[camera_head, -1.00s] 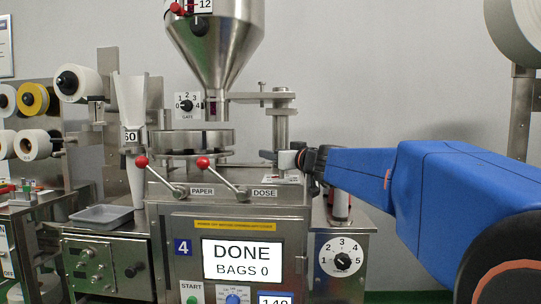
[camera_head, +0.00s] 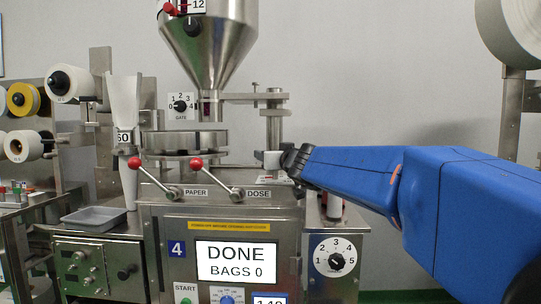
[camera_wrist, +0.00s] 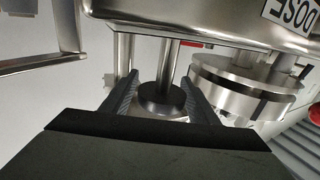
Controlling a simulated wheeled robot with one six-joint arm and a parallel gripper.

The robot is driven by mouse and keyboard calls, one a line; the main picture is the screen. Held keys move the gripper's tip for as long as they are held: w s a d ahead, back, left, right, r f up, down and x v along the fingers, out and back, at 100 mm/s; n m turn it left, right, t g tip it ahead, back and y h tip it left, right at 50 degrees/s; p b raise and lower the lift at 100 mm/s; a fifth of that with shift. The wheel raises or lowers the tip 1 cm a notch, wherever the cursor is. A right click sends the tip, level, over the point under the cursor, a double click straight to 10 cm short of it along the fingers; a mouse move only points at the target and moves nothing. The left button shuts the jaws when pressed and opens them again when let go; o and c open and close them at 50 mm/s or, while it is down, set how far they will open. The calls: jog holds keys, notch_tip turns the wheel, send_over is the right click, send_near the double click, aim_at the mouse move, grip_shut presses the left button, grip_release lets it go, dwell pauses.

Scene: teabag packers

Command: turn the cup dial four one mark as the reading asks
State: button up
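The numbered dial (camera_head: 335,262) is on the right-hand panel of machine 4 in the head view. It has a black knob on a white face marked 1 to 5; its exact pointer setting is hard to read. My gripper (camera_head: 289,158) is above the machine's right top edge, up and left of this dial and apart from it. In the wrist view my gripper (camera_wrist: 159,95) is open, with a dark round piece (camera_wrist: 161,100) on a metal shaft showing between its fingers; contact cannot be told. The screen (camera_head: 237,262) reads DONE, BAGS 0.
Two red-knobbed levers, paper (camera_head: 135,163) and dose (camera_head: 197,163), stick up from the machine top. A gate dial (camera_head: 181,106) is behind them, below the steel hopper (camera_head: 210,45). A grey tray (camera_head: 95,219) lies at left.

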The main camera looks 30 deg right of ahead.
dwell(0.3)
jog(key=s+a, duration=0.3)
jog(key=s, duration=1.4)
jog(key=shift+a, duration=0.1)
